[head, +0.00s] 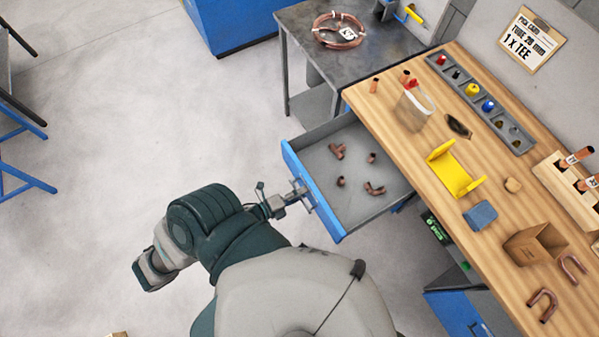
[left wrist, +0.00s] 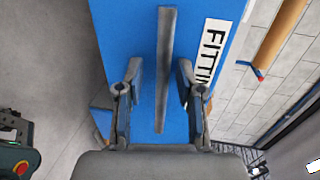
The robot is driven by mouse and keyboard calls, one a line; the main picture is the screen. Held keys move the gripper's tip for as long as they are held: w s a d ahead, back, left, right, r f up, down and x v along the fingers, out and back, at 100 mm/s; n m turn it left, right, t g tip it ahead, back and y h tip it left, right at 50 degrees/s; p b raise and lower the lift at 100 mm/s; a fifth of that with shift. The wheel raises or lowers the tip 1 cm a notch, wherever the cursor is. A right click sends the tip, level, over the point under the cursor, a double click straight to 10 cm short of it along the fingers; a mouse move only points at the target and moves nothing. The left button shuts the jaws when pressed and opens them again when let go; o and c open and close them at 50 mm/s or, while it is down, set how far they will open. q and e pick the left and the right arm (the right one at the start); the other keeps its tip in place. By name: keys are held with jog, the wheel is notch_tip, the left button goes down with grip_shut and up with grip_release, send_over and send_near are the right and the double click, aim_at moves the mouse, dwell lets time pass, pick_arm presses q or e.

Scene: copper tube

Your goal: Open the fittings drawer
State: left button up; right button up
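The fittings drawer (head: 324,218) is pulled out from under the wooden workbench. Its blue front and part of a "FITTI" label (left wrist: 209,52) show in the left wrist view. Several copper fittings (head: 374,189) lie apart on its grey floor. A grey bar handle (left wrist: 166,70) is on the drawer front. My left gripper (head: 297,194) is at the handle in the head view. In the left wrist view its fingers (left wrist: 158,84) stand open on both sides of the bar, with visible gaps. My right gripper is not in view.
The wooden workbench (head: 390,92) holds a grey parts tray (head: 500,122), a yellow holder (head: 455,172), a blue block (head: 480,214) and a cardboard box (head: 535,243). A grey metal table (head: 300,38) with a copper coil (head: 340,30) stands behind the drawer.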

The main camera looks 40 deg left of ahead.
pick_arm(q)
jog(key=v, duration=1.2)
jog(key=shift+a, duration=0.25)
jog(key=shift+d, duration=0.35)
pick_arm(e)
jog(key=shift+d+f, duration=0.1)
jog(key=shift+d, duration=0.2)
